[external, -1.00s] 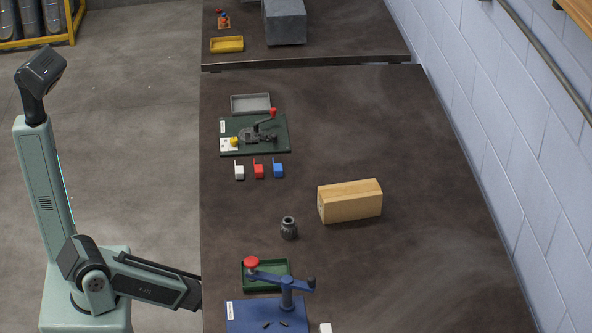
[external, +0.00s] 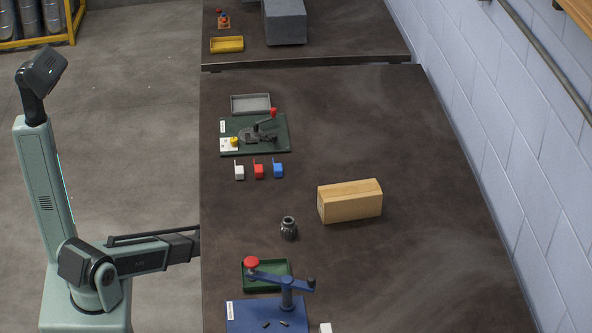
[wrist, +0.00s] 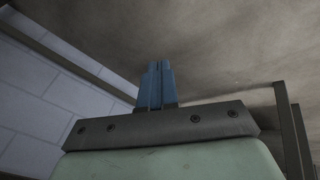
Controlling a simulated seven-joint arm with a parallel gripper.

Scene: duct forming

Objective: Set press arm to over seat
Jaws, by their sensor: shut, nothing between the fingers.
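The blue press (external: 267,316) stands at the bottom of the external view, its base cut off by the frame edge. Two dark marks lie on the base; I cannot tell which part is the seat. My gripper (wrist: 155,68) shows in the wrist view with its blue fingers together and empty. In the external view my gripper is hidden; my forearm disappears at the table's left edge, apart from the press.
A green tray (external: 248,286) sits just behind the press. A dark jar-like part (external: 289,229) and a wooden block (external: 350,202) stand farther back. A green-based clamp fixture (external: 270,147) and small coloured parts lie beyond. The table's left edge is beside my arm.

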